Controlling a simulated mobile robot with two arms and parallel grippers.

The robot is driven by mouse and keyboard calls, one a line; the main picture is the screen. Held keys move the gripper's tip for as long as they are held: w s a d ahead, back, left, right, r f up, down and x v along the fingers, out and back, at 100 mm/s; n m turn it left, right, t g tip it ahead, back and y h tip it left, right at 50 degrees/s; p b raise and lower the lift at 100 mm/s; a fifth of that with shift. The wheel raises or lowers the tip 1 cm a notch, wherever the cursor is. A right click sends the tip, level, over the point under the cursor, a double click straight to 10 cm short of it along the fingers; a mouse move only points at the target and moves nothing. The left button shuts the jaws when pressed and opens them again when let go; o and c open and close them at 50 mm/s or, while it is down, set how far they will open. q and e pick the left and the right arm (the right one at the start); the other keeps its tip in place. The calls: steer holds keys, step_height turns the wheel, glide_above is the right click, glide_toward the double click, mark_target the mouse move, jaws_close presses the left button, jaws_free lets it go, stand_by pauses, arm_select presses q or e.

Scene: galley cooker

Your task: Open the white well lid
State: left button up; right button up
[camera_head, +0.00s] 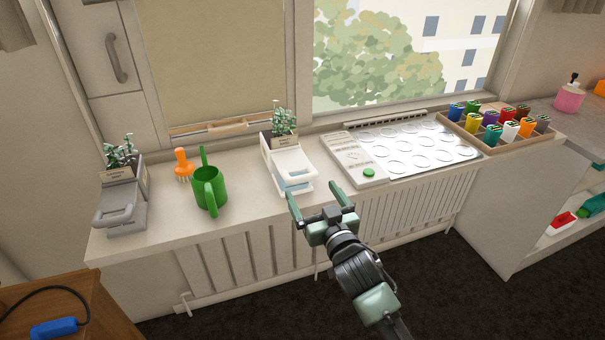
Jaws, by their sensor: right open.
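The white well box (275,158) stands on the window ledge, with a small leafy plant and a label at its back. Its white lid (291,162) has a raised, handle-like front rim and slopes toward me. A pale blue patch shows below it; I cannot tell whether the lid is fully shut. My right gripper (315,193) is open and empty, just in front of and to the right of the box's front edge. Its left fingertip is close to the box's front; I cannot tell whether they touch. My left gripper is not in view.
A grey box (121,215) of similar form, an orange brush (183,165) and a green watering can (208,190) stand to the left. A control panel (358,158) with a disc tray (414,150) and a crate of coloured bottles (490,142) lie right. A radiator is below.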

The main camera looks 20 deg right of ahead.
mark_target(305, 181)
steer(key=w+p, duration=0.1)
steer(key=w, duration=0.6)
steer(key=shift+a+f, duration=0.1)
steer(key=shift+a, duration=0.05)
